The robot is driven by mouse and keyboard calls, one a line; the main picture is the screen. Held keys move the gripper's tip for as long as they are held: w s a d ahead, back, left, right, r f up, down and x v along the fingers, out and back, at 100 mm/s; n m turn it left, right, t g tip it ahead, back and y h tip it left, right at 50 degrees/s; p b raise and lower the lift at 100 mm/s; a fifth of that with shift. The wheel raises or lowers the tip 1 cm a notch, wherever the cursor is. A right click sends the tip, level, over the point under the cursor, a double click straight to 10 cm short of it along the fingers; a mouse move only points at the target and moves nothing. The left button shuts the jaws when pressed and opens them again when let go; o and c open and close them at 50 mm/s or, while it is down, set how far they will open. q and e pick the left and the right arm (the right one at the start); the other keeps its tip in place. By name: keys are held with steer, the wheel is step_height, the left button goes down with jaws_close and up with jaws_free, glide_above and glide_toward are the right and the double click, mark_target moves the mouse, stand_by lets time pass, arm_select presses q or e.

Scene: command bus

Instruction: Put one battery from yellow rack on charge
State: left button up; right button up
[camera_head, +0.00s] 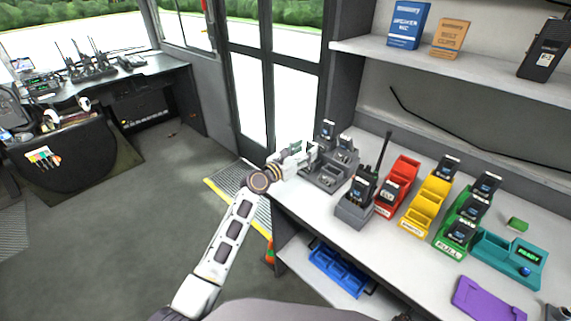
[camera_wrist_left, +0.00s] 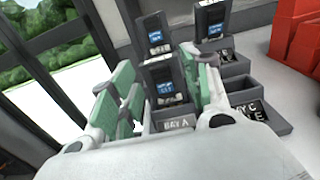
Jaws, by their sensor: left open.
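The yellow rack (camera_head: 425,208) stands on the counter with one dark battery (camera_head: 447,167) in its back slot; its front slots look empty. The grey charger (camera_head: 320,181) is at the counter's left end. Two batteries stand in its back bays (camera_head: 328,130). In the left wrist view, a battery with a blue label (camera_wrist_left: 165,88) stands upright in the bay marked A, and the bay to its right (camera_wrist_left: 262,100) is empty. My left gripper (camera_head: 300,152) is at the charger. Its green-padded fingers (camera_wrist_left: 170,92) are open, one each side of the bay A battery; contact is unclear.
A radio (camera_head: 361,187) with a tall antenna stands in a grey holder right of the charger. Further right are a red rack (camera_head: 404,170) with a battery, a green rack (camera_head: 447,238) with several batteries and a teal unit (camera_head: 497,248) reading READY. A shelf (camera_head: 440,65) overhangs behind.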

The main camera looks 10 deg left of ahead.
arm_select(q)
steer(key=v, duration=1)
steer(key=shift+s+a, duration=0.2)
stand_by(1.1)
